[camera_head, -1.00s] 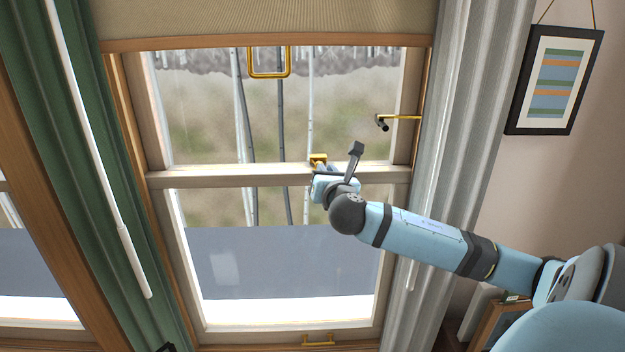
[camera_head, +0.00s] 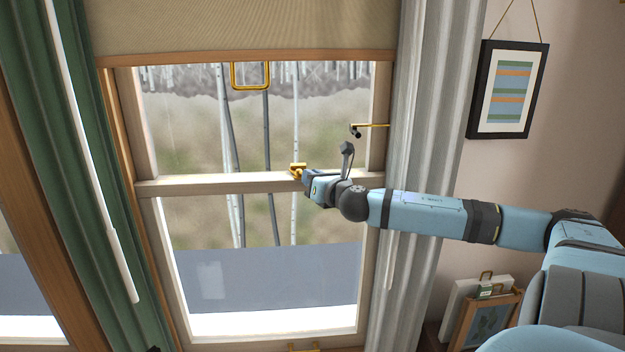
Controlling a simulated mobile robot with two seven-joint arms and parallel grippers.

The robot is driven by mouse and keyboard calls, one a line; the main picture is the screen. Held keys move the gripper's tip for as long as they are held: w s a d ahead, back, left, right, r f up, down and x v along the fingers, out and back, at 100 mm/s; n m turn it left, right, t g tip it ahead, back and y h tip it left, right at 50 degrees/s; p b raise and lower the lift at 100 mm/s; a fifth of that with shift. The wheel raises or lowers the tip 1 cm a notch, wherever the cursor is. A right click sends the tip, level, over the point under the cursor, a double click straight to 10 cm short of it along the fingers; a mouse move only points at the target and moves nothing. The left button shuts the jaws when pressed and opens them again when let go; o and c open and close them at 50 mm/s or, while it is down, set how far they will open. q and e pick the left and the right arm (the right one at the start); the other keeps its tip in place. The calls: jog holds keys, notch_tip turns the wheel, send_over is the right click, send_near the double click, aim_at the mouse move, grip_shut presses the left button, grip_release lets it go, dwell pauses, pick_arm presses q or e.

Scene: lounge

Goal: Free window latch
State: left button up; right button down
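The window (camera_head: 205,186) has a pale wooden frame with a meeting rail across its middle. The brass latch (camera_head: 297,169) sits on top of this rail, right of its centre. My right gripper (camera_head: 305,177) reaches in from the right at rail height, its tip at the latch. It looks to be touching or very close to it. The fingers are small and partly hidden by the hand, so I cannot tell whether they are open or shut. My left gripper is out of view.
A beige blind (camera_head: 240,28) with a brass pull (camera_head: 250,76) covers the window's top. A brass peg (camera_head: 371,126) sticks out at the right jamb. Green (camera_head: 75,180) and grey (camera_head: 425,110) curtains flank the window. Framed pictures (camera_head: 485,315) stand low at right.

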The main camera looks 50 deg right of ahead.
dwell(0.3)
jog(key=c, duration=1.1)
grip_release()
jog(key=shift+c, duration=0.2)
jog(key=shift+s, duration=0.1)
jog(key=shift+v, duration=0.8)
jog(key=v, duration=1.2)
jog(key=shift+f, duration=0.1)
